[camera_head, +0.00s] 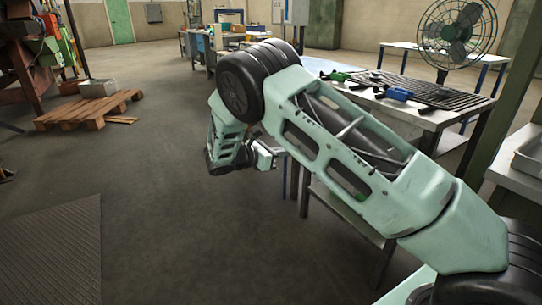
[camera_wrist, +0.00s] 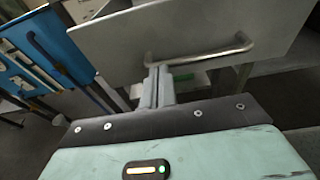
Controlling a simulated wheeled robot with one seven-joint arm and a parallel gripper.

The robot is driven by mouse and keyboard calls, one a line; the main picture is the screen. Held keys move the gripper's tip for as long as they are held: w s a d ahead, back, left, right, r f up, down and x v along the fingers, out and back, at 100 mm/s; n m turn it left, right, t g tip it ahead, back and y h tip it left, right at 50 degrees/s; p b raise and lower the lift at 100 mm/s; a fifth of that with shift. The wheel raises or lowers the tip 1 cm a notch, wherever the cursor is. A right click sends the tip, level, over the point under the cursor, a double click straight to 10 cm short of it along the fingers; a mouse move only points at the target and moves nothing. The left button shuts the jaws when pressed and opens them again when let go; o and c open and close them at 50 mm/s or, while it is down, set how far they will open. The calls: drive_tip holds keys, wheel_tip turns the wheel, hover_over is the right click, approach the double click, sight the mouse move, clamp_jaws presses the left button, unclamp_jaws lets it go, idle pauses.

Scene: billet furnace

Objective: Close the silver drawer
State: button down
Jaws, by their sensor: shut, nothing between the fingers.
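The silver drawer shows in the wrist view as a flat grey front (camera_wrist: 125,42) with a metal bar handle (camera_wrist: 205,56), tilted in the picture. My gripper (camera_wrist: 158,72) is shut and empty. Its fingertips are at the left end of the handle, in front of the drawer's lower part; I cannot tell whether they touch it. In the head view my gripper (camera_head: 272,153) is beside the workbench, low and left of my arm. The drawer is not clearly visible there, as my arm covers much of the bench front. How far the drawer is out is unclear.
A blue drawer unit (camera_wrist: 62,50) with a dark handle is at the left in the wrist view. The workbench (camera_head: 437,116) carries a dark grate and tools. A wooden pallet (camera_head: 88,108) lies at the left. Open floor (camera_head: 160,190) is left of my arm.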

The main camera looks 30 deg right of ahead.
drive_tip(key=shift+d+f, duration=0.1)
drive_tip(key=shift+d, duration=0.25)
drive_tip(key=d+p, duration=0.1)
drive_tip(key=d, duration=0.8)
drive_tip(key=d+p, duration=0.1)
drive_tip(key=d, duration=0.9)
drive_tip(key=w+d+p, duration=0.1)
drive_tip(key=d, duration=0.8)
drive_tip(key=shift+d, duration=0.5)
drive_tip(key=shift+d+r, duration=0.15)
drive_tip(key=shift+r, duration=0.05)
drive_tip(key=shift+a+r+p, duration=0.1)
drive_tip(key=shift+a+p, duration=0.3)
drive_tip(key=shift+a, duration=0.05)
drive_tip(key=a, duration=0.4)
drive_tip(key=a+r+p, duration=0.1)
drive_tip(key=a, duration=0.4)
drive_tip(key=a+r, duration=0.1)
drive_tip(key=a, duration=0.3)
drive_tip(key=shift+s+a+p, duration=0.2)
drive_tip(key=shift+a+p, duration=0.1)
drive_tip(key=shift+a, duration=0.05)
